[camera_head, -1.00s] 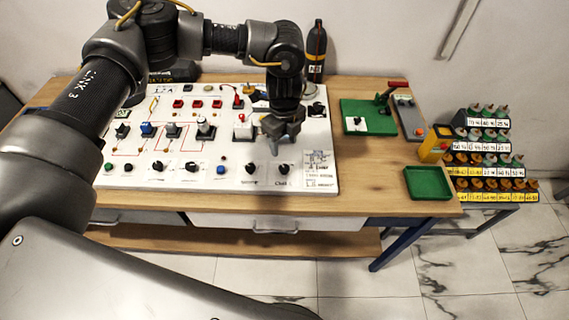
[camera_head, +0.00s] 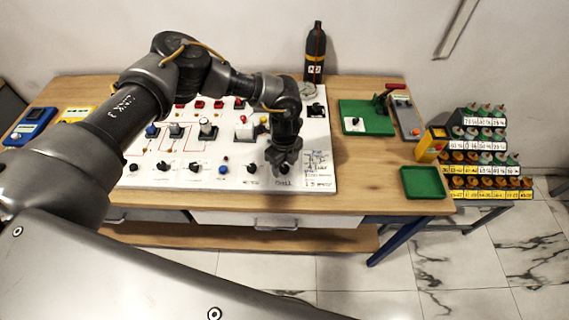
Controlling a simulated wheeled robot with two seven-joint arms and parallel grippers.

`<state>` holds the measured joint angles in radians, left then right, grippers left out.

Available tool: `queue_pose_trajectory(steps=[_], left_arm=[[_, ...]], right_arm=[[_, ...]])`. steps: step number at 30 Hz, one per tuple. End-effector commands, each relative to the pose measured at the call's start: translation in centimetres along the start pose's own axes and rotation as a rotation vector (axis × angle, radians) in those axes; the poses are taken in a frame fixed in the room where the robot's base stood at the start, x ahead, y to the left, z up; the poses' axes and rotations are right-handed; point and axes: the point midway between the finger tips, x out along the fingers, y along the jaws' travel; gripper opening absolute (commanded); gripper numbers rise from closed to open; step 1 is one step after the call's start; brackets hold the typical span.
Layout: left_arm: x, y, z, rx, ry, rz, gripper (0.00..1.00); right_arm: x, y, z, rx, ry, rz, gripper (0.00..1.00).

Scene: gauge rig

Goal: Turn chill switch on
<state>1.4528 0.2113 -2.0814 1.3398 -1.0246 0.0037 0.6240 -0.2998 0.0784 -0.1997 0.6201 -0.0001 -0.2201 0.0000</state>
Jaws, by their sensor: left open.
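The chill switch (camera_head: 284,171) is a black rotary knob at the right end of the front row on the white panel (camera_head: 318,130), just above its printed "Chill" label. My left gripper (camera_head: 283,164) points down over this knob with its jaws open and hides most of it. Whether the fingers touch the knob or which way the knob points, I cannot tell. Another black knob (camera_head: 251,168) is to its left. My right gripper is not in view.
A red button (camera_head: 225,158) and a blue button (camera_head: 221,170) sit left of the knobs. A green board (camera_head: 372,122), a green tray (camera_head: 423,184) and a dark bottle (camera_head: 315,52) stand on the table. Bare wood lies right of the panel.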

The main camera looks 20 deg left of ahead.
Motion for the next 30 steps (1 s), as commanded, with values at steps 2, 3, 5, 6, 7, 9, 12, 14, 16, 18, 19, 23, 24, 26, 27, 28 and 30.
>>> queue_pose_trajectory(steps=[2,3,5,6,7,9,12,14,16,18,19,23,24,26,27,28,30], left_arm=[[0.0,0.0,0.0,0.0,0.0,0.0,0.48],[0.0,0.0,0.0,0.0,0.0,0.0,0.43],[0.0,0.0,0.0,0.0,0.0,0.0,0.35],[0.0,0.0,0.0,0.0,0.0,0.0,0.3],[0.0,0.0,0.0,0.0,0.0,0.0,0.26],[0.0,0.0,0.0,-0.001,0.0,0.0,0.17],[0.0,0.0,0.0,-0.001,0.0,0.0,0.08],[0.0,0.0,0.0,0.001,0.0,0.0,0.08],[0.0,0.0,0.0,0.007,0.0,0.0,0.08],[0.1,0.0,0.0,0.018,0.0,0.0,0.08],[0.1,0.0,0.0,0.026,0.0,0.0,0.08],[0.2,0.0,0.0,0.081,0.001,-0.001,0.08],[0.3,0.0,0.0,0.104,0.001,-0.001,0.08],[0.3,0.0,0.0,0.145,0.001,-0.001,0.08],[0.4,0.0,0.0,0.177,0.002,-0.001,0.08],[0.4,0.0,0.0,0.202,0.002,-0.001,0.08],[0.5,0.0,0.0,0.263,0.002,-0.002,0.08]], right_arm=[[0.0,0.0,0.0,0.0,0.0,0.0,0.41],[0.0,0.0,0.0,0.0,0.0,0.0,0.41],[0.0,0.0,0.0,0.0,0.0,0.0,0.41],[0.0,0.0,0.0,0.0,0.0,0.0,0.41],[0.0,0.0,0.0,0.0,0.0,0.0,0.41],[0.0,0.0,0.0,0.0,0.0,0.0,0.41],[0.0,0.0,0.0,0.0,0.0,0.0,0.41],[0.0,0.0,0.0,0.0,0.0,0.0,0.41],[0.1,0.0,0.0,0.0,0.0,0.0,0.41],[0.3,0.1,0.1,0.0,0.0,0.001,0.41],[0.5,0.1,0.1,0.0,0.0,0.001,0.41],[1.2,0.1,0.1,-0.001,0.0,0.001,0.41],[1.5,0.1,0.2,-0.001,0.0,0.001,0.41],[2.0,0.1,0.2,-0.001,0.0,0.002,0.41],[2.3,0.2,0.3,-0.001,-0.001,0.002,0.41],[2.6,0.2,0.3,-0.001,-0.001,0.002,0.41],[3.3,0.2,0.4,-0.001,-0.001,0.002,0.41]])
